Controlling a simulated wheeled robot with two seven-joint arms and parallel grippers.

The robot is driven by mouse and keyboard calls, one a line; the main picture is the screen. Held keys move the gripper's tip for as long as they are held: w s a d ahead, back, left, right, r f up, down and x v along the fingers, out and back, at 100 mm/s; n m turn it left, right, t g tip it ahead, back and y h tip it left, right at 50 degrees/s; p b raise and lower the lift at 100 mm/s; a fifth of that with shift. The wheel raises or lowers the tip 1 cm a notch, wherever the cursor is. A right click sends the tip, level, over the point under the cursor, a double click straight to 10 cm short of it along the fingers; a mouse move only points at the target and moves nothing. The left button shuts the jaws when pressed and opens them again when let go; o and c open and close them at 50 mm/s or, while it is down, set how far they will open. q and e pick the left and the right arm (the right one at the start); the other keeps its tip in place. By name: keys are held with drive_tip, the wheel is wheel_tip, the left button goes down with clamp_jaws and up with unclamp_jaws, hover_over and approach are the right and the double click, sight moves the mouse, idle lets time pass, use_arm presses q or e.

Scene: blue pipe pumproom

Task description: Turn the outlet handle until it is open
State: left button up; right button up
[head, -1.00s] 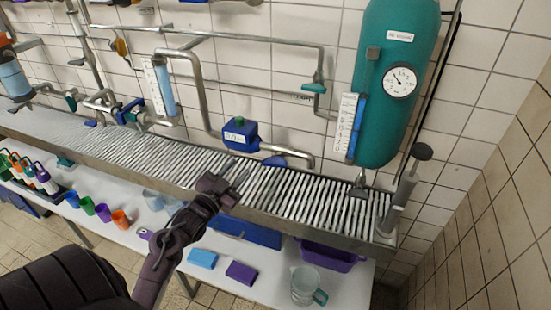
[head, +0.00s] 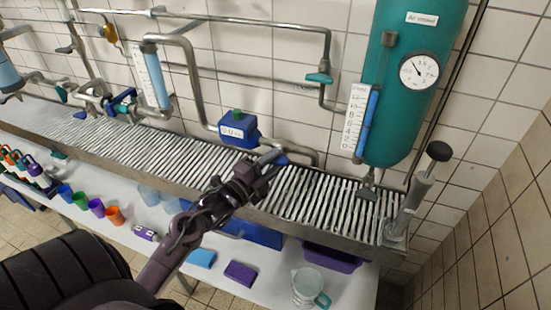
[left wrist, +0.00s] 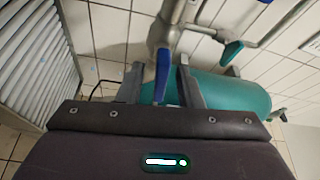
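A blue outlet handle (head: 282,159) sits on the grey pipe at the back of the slatted trough, right of the blue pump box (head: 238,128). My left gripper (head: 268,163) reaches up to it from the front and hides part of it in the head view. In the left wrist view the handle (left wrist: 162,76) stands between the two fingers of my left gripper (left wrist: 158,74). The fingers are apart, with gaps showing on both sides of the handle. My right gripper is not in view.
The teal air vessel (head: 411,95) with a gauge hangs on the tiled wall at right. A grey hand pump (head: 417,195) stands at the trough's right end. Cups, sponges and a jug (head: 308,288) are on the white table below. Pipes run along the wall above the trough.

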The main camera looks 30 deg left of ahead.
use_arm(q)
drive_tip(key=shift+w+d, duration=0.1)
drive_tip(key=shift+w, duration=0.3)
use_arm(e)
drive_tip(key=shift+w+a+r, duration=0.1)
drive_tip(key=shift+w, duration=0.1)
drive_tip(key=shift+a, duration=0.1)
use_arm(q)
drive_tip(key=shift+c, duration=0.4)
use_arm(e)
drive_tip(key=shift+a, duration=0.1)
use_arm(q)
clamp_jaws()
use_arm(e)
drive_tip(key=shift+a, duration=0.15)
